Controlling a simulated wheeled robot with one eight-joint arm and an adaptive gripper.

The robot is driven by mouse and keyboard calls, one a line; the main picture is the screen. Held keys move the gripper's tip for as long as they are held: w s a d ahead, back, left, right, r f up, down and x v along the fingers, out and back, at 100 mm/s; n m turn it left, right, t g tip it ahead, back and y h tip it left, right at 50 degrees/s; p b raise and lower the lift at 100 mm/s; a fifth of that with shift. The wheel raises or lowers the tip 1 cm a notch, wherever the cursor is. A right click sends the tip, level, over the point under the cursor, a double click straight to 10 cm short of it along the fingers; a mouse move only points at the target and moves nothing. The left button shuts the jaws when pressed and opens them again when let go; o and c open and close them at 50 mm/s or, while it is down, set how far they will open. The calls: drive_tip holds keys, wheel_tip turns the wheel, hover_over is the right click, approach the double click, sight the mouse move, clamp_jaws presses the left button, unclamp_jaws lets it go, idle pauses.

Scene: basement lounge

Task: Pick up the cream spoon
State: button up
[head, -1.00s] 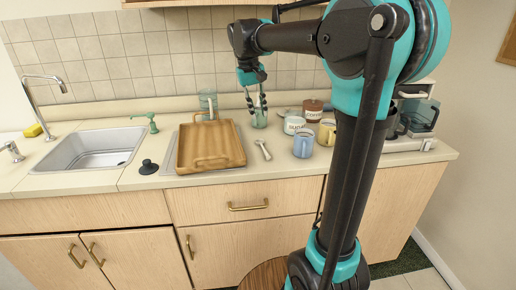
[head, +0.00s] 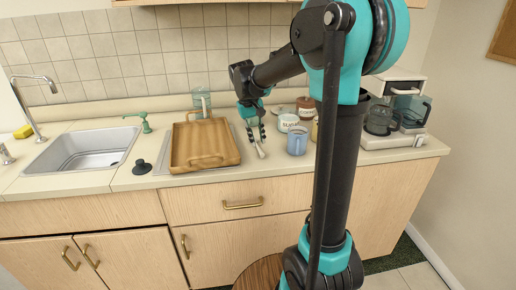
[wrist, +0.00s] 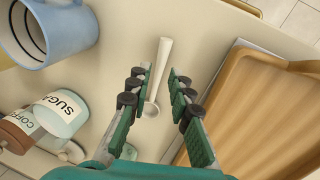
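The cream spoon (wrist: 158,75) lies on the counter, and its handle and bowl show between my fingers in the wrist view. In the head view the spoon (head: 260,150) is partly hidden behind my fingers. My gripper (wrist: 160,85) is open and points down over the spoon, one finger to each side. The gripper also shows in the head view (head: 256,138), just above the counter. I cannot tell the exact height of the fingertips over the spoon.
A wooden tray (head: 205,160) lies left of the spoon. A blue mug (head: 297,143), a sugar jar (head: 287,123) and a coffee jar (head: 305,107) stand to its right. The sink (head: 90,150) is far left, a coffee machine (head: 398,115) far right.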

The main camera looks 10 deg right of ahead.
sight(260, 149)
drive_tip(key=f, duration=0.4)
drive_tip(key=shift+w+d+f, duration=0.1)
drive_tip(key=shift+d+f, duration=0.05)
drive_tip(key=shift+d, duration=0.2)
clamp_jaws()
wheel_tip(260, 149, up, 20)
idle(0.5)
